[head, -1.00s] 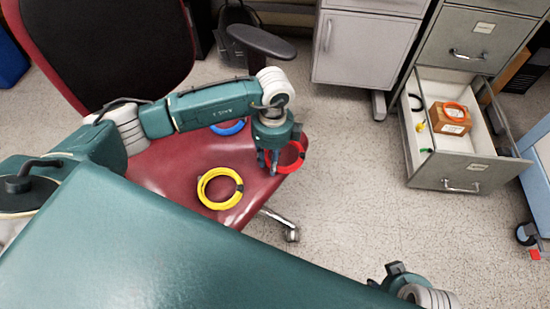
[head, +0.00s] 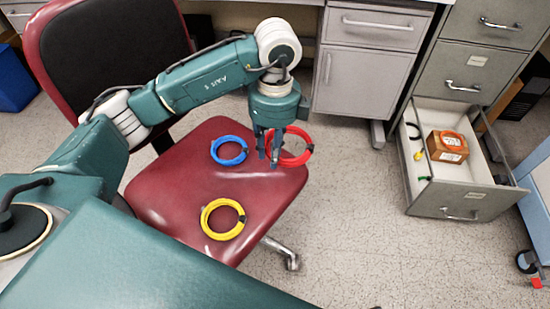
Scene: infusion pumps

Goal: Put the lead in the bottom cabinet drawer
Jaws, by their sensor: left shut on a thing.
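A red coiled lead (head: 297,162) is held in my left gripper (head: 267,158), which is shut on its left side, above the back right part of the red chair seat (head: 165,195). A blue coiled lead (head: 229,164) and a yellow coiled lead (head: 206,222) lie on the seat. The bottom drawer (head: 470,203) of the grey cabinet (head: 462,62) is pulled open at the right. My right gripper is not in view.
In the open drawer are a cardboard box (head: 446,146) with an orange coil on it and small black, yellow and green items. A grey desk cabinet (head: 362,82) stands behind. Open floor (head: 355,215) lies between chair and drawer. A blue cart (head: 538,190) is at the right edge.

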